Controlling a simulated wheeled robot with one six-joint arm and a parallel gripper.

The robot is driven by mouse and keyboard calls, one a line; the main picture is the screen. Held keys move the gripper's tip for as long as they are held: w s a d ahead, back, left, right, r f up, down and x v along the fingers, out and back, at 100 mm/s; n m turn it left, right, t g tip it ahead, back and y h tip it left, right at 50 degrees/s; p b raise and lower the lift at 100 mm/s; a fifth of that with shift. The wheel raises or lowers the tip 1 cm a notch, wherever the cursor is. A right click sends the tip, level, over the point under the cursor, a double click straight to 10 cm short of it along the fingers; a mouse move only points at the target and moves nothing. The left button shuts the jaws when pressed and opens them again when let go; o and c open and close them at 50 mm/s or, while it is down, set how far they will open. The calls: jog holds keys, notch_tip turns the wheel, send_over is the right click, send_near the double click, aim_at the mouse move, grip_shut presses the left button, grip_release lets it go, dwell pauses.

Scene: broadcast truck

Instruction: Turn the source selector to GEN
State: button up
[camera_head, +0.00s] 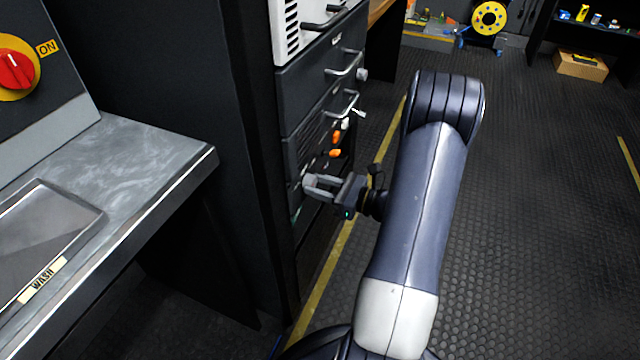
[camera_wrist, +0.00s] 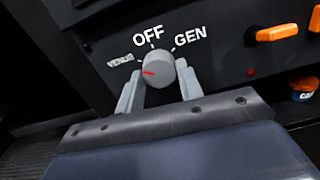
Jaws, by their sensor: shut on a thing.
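The source selector is a round grey knob (camera_wrist: 158,68) on a dark panel, seen in the wrist view. The labels VENUE, OFF and GEN stand around it from left to right. Its red mark lies on the left side of the knob and points towards VENUE. My gripper (camera_wrist: 158,88) is shut on the knob, with one pale finger on each side of it. In the head view my gripper (camera_head: 318,187) is at the low front of the rack, and its fingers hide the knob there.
Orange switches (camera_wrist: 277,33) sit right of the selector on the panel. Rack drawers with handles (camera_head: 344,72) stick out above my gripper. A grey counter (camera_head: 150,150) stands to the left, with a red ON knob (camera_head: 15,70) behind it.

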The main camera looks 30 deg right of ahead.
jog(key=m+p, duration=0.2)
jog(key=p, duration=0.1)
jog(key=shift+r+m, duration=0.25)
jog(key=shift+m, duration=0.15)
jog(key=m+p, duration=0.2)
jog(key=p, duration=0.1)
jog(key=shift+m, duration=0.3)
jog(key=m+p, duration=0.5)
jog(key=m, duration=0.1)
jog(key=shift+s, duration=0.1)
jog(key=m+p, duration=0.3)
jog(key=m, duration=0.2)
jog(key=shift+m, duration=0.4)
jog(key=m+p, duration=0.1)
jog(key=m, duration=0.5)
jog(key=shift+f+p, duration=0.1)
jog(key=shift+p, duration=0.25)
jog(key=o, duration=1)
